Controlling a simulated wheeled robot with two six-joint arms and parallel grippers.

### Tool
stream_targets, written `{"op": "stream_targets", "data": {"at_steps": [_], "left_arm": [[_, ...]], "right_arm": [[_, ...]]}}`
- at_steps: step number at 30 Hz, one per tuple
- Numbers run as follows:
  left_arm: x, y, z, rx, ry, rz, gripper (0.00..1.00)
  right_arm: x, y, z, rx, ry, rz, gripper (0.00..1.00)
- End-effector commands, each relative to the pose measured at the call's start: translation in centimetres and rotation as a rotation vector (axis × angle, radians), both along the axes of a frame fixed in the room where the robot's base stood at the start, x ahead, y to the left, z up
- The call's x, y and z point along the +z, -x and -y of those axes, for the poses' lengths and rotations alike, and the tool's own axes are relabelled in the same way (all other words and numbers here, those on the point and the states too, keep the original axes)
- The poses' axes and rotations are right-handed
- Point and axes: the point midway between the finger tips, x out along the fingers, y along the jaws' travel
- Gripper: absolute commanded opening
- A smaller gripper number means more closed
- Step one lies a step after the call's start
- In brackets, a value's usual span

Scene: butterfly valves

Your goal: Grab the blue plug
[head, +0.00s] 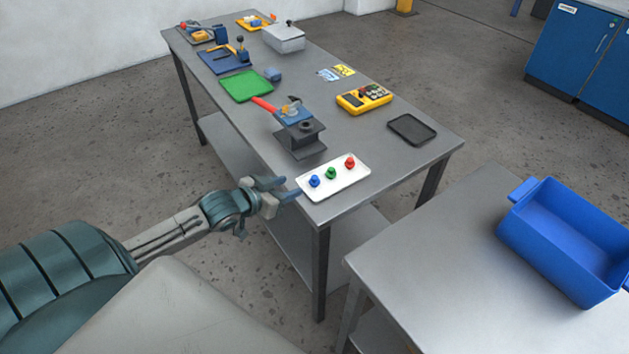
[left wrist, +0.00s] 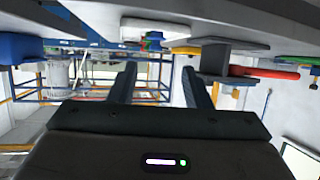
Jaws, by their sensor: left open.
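The blue plug (head: 314,181) stands at the left end of a white tray (head: 345,183) at the table's near corner. The green plug (head: 331,173) and the red plug (head: 350,162) stand in a row to its right. My left gripper (head: 289,188) is open and empty, just left of the tray and apart from the blue plug. In the left wrist view its two fingers (left wrist: 159,82) are spread, with the scene upside down. Small coloured shapes, apparently the plugs, show above the fingers there; which is which is unclear. My right gripper is not in view.
A grey metal block (head: 300,138) with a red-handled valve stands behind the tray. A black tray (head: 412,130) and a yellow meter (head: 364,98) lie farther right. A blue bin (head: 562,245) sits on a second table (head: 430,260). There is bare tabletop around the black tray.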

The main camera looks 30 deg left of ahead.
Motion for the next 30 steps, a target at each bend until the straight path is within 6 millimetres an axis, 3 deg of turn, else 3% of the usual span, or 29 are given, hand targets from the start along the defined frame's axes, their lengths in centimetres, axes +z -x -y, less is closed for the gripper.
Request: {"op": "stream_targets", "data": {"at_steps": [9, 14, 30], "left_arm": [[-1.4, -3.8, 0.6, 0.003, 0.006, 0.007, 0.44], [-1.9, -4.8, 0.9, -0.001, 0.005, 0.005, 0.44], [-3.8, -9.4, 2.3, -0.002, 0.005, 0.003, 0.44]], "right_arm": [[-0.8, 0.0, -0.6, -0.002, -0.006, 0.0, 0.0], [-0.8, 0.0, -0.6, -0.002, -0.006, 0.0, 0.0], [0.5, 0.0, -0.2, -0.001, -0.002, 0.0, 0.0]]}}
